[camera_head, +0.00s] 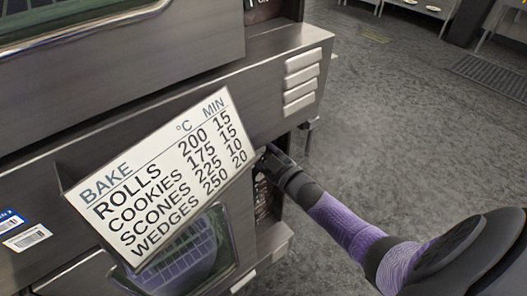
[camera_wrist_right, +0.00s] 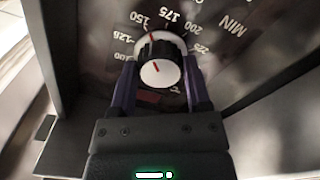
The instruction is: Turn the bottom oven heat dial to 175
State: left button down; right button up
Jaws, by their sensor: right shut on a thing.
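The heat dial (camera_wrist_right: 160,62) shows in the right wrist view as a black knob with a white face and red marks. Its printed scale (camera_wrist_right: 175,17) reads from 100 past 225. My right gripper (camera_wrist_right: 160,82) is shut on the dial, one finger on each side. In the head view my right gripper (camera_head: 268,158) reaches the right end of the bottom oven (camera_head: 265,243), where the sign and gripper hide the dial. My left gripper is not in view.
A tilted white bake sign (camera_head: 150,172) stands out from the oven front, close to my right gripper; it lists cookies at 175. Open grey floor (camera_head: 400,130) lies to the right.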

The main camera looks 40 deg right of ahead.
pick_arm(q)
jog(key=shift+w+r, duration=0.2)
pick_arm(e)
jog(key=m, duration=0.5)
jog(key=shift+a+f+m, duration=0.1)
jog(key=shift+m, duration=0.3)
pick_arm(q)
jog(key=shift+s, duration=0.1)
pick_arm(e)
jog(key=o, duration=1.3)
pick_arm(q)
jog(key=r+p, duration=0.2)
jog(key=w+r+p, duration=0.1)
jog(key=p, duration=0.1)
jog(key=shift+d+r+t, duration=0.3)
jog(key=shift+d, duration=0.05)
pick_arm(e)
jog(key=s, duration=1)
jog(key=shift+d, duration=0.4)
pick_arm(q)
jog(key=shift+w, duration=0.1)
